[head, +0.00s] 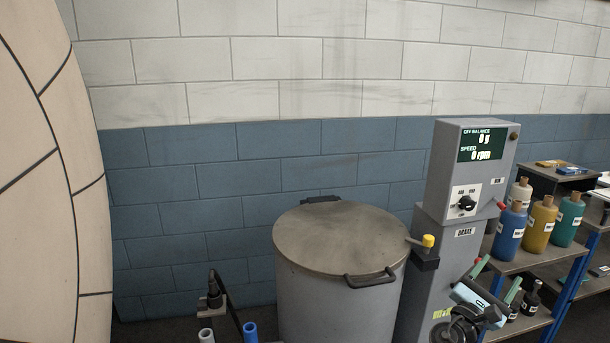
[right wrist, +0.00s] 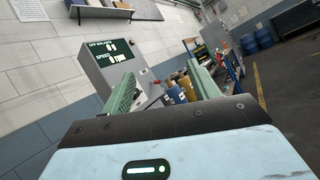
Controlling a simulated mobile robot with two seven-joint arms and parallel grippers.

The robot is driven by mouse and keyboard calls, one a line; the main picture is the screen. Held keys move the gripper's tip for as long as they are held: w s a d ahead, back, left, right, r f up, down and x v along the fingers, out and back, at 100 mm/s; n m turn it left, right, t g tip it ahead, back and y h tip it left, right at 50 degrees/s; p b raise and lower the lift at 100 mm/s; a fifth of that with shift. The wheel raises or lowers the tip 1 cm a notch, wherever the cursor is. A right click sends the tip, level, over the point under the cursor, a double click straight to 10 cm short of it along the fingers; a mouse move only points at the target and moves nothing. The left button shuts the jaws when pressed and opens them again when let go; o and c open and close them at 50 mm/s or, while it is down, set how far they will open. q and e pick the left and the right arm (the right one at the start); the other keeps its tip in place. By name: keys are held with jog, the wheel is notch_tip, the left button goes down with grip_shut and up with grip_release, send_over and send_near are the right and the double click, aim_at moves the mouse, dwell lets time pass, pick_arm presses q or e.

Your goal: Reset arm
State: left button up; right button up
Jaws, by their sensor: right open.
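My right gripper (head: 499,270) is at the lower right of the head view, in front of the shelf beside the grey control column. Its two green fingers are spread apart with nothing between them. In the right wrist view the open fingers (right wrist: 160,65) point toward the control box and the bottles, apart from them. My left gripper is not in view.
A grey drum with a lidded top (head: 335,240) stands at centre, beside the control box (head: 468,165) with its display and dial. Blue (head: 508,232), yellow (head: 540,222) and teal (head: 567,219) bottles stand on a shelf at right. A large pale curved panel (head: 45,180) fills the left.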

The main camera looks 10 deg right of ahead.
jog(key=w+a+f+m+t+y, duration=0.25)
jog(key=w+f+m+y, duration=0.35)
jog(key=f+y, duration=0.45)
jog(key=w+a+f+m+t+y, duration=0.25)
jog(key=w+a+m+y, duration=0.25)
jog(key=a+m+y, duration=0.5)
jog(key=s+a+f+g+y, duration=0.1)
jog(key=s+a+f, duration=0.4)
jog(key=s+f, duration=0.35)
jog(key=s+a+f+g, duration=0.1)
jog(key=s+a+f, duration=0.4)
jog(key=s+f, duration=0.3)
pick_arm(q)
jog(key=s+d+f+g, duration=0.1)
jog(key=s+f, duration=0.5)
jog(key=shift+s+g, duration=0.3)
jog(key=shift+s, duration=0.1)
pick_arm(e)
jog(key=s+a+f+g, duration=0.1)
jog(key=s+a, duration=0.2)
jog(key=s, duration=0.6)
jog(key=s+a+f+g+y, duration=0.1)
jog(key=s+a, duration=0.2)
jog(key=s, duration=0.7)
jog(key=s+a+f+g, duration=0.2)
jog(key=s+a, duration=0.1)
jog(key=s, duration=0.7)
jog(key=shift+a+m+y, duration=0.25)
jog(key=shift+m+y, duration=0.1)
jog(key=shift+m, duration=0.05)
